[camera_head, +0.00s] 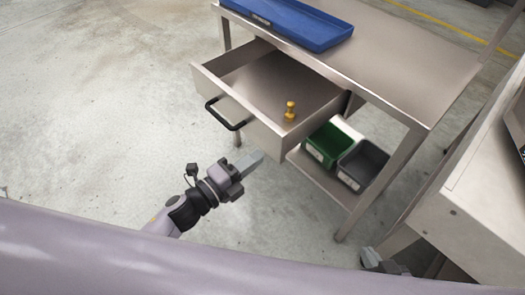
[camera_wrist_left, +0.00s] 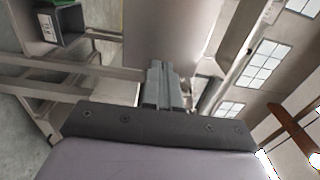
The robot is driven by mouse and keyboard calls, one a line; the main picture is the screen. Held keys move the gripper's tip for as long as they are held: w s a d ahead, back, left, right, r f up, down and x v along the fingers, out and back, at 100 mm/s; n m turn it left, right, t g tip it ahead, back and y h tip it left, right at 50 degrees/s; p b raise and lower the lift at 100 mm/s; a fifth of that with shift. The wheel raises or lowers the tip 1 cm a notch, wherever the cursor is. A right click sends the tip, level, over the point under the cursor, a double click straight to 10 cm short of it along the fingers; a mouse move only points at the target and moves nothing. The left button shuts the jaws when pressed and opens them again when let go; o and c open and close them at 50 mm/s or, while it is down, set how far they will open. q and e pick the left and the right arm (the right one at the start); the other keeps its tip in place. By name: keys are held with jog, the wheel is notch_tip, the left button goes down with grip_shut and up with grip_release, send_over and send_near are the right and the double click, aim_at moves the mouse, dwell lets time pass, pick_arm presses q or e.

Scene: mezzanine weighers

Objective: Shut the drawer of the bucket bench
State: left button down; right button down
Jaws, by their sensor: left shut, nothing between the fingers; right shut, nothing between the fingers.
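The bucket bench (camera_head: 400,75) is a metal table. Its drawer (camera_head: 255,85) is pulled well out toward me, with a black bar handle (camera_head: 226,114) on the front. A small yellow object (camera_head: 290,111) stands upright inside the drawer. My left gripper (camera_head: 255,160) is shut and empty, below and to the right of the handle in the head view, apart from it. In the left wrist view its fingers (camera_wrist_left: 158,85) point toward a plain grey panel, probably the drawer front. My right gripper (camera_head: 368,256) shows small at the lower right, shut and away from the drawer.
A blue tray (camera_head: 300,25) lies on the bench top. A green bin (camera_head: 326,145) and a dark grey bin (camera_head: 362,166) stand on the lower shelf, right of the drawer. A pale cabinet (camera_head: 480,205) stands at right. The floor left of the drawer is clear.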

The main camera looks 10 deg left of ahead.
aim_at(272, 147)
pick_arm(q)
jog(key=x, duration=0.2)
jog(key=shift+w+d, duration=0.4)
jog(key=shift+w, duration=0.05)
pick_arm(e)
jog(key=shift+a+r, duration=0.15)
pick_arm(q)
jog(key=shift+w+d, duration=0.1)
